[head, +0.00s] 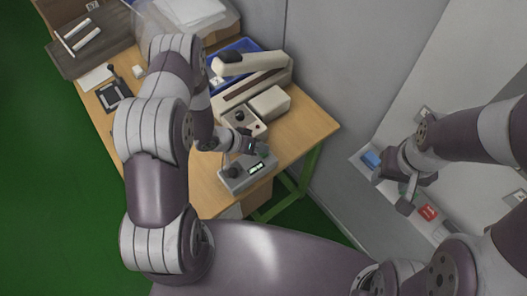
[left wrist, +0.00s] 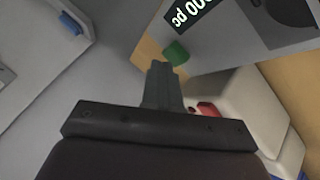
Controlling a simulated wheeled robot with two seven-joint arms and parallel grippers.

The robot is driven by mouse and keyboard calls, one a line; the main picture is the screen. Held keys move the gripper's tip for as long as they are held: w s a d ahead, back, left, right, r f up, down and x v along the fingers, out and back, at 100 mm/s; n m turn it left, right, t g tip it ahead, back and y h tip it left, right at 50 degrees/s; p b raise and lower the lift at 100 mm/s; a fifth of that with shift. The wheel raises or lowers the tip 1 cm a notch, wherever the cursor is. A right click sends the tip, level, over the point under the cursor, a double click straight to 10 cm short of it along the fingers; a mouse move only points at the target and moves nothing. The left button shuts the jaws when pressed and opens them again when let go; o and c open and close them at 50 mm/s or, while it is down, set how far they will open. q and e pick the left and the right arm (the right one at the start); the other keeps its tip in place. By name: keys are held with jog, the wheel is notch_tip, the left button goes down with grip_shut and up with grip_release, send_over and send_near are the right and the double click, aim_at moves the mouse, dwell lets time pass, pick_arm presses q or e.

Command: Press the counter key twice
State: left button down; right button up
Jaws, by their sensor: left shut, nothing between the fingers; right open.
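The counter (head: 243,183) is a grey box on the wooden table, with a dark round knob and a lit display (head: 256,168). In the left wrist view, the counter's grey top (left wrist: 225,45) shows at the upper right, its display showing zeros upside down. The green counter key (left wrist: 176,52) sits at the counter's edge. My left gripper (left wrist: 160,68) is shut and empty, its tips close to the key; I cannot tell whether they touch. In the head view my left gripper (head: 258,148) is over the counter's far side. My right gripper (head: 406,195) is open, away to the right.
Behind the counter stand a grey box with a knob (head: 243,121), a cream box (head: 269,104), a long-armed device (head: 250,65) and a blue bin (head: 240,47). The table's right corner (head: 318,122) is bare. A shelf (head: 366,167) with small items is at the right.

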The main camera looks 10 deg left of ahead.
pick_arm(q)
jog(key=shift+f, duration=0.45)
jog(key=shift+r, duration=0.15)
dwell(0.3)
jog(key=shift+r+p, duration=0.65)
jog(key=shift+r, duration=0.15)
jog(key=shift+r, duration=0.1)
notch_tip(320, 180, up, 5)
jog(key=p, duration=0.4)
jog(key=shift+p, duration=0.4)
dwell(1.7)
